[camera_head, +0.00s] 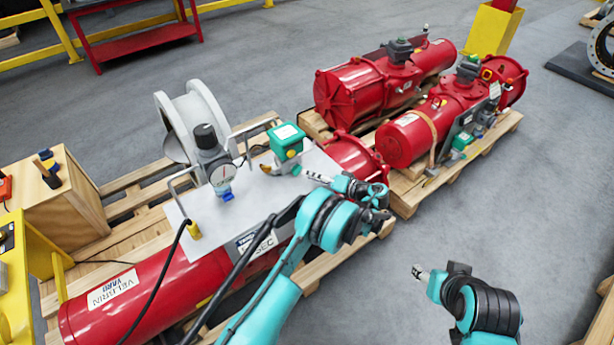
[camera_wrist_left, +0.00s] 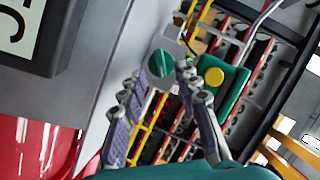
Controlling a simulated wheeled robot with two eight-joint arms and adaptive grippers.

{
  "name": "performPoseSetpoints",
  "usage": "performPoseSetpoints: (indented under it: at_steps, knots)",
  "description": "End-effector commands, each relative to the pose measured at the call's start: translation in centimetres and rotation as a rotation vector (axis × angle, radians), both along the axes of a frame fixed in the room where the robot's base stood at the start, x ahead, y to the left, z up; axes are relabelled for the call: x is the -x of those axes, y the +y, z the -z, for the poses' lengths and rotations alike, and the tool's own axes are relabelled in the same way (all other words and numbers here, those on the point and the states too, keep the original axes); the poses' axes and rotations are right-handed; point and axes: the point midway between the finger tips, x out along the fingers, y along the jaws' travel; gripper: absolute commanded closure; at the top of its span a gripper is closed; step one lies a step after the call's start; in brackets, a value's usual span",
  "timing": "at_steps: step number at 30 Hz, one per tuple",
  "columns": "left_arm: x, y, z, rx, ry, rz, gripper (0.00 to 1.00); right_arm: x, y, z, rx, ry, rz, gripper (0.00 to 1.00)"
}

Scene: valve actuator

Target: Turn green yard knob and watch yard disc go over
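In the left wrist view a round green knob (camera_wrist_left: 160,63) with a slot across its face shows beyond and between the fingertips of my left gripper (camera_wrist_left: 161,72). The fingers are spread and hold nothing; I cannot tell whether they touch the knob. A round yellow disc (camera_wrist_left: 214,76) sits on a green housing (camera_wrist_left: 233,95) to its right. In the head view my left gripper (camera_head: 318,178) is beside the green box (camera_head: 287,140) on the grey panel. I cannot tell which part is the yard disc. My right gripper (camera_head: 421,273) is over bare floor, its fingers too small to judge.
A gauge (camera_head: 223,172) under a black-capped regulator (camera_head: 206,137) and a metal handle stand on the panel (camera_head: 200,215), left of the green box. Red actuators (camera_head: 365,85) lie on pallets behind. A wooden box (camera_head: 60,195) is at left. The floor at right (camera_head: 540,190) is clear.

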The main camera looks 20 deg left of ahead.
Motion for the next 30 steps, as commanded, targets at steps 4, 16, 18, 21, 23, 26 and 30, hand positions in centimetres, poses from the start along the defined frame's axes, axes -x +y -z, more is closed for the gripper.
performPoseSetpoints:
  at_steps: [4, 16, 18, 21, 23, 26, 30]
  knots:
    - [-0.7, 2.0, 0.6, 0.0, 0.0, -0.001, 0.68, 0.0, 0.0, 0.9, 0.0, 0.0, 0.0, 0.5]
    - [-1.1, 3.0, 0.7, 0.0, 0.001, 0.002, 0.68, 0.0, 0.0, 1.1, 0.0, 0.0, 0.0, 0.5]
    - [-1.1, 3.0, 0.7, -0.001, 0.001, 0.001, 0.81, 0.0, 0.0, 1.1, 0.0, 0.0, 0.0, 0.5]
    - [-1.1, 3.0, 0.7, -0.001, 0.001, 0.001, 1.0, 0.0, 0.0, 1.1, 0.0, 0.0, 0.0, 0.5]
    - [-1.1, 3.0, 0.7, 0.0, 0.001, 0.002, 1.0, 0.0, 0.0, 1.1, 0.0, 0.0, 0.0, 0.5]
    - [-1.1, 3.0, 0.7, 0.0, 0.001, 0.002, 1.0, 0.0, 0.0, 1.1, 0.0, 0.0, 0.0, 0.5]
    - [-1.1, 3.0, 0.7, 0.006, -0.006, 0.002, 1.0, 0.0, 0.0, 1.1, 0.0, 0.0, 0.0, 0.5]
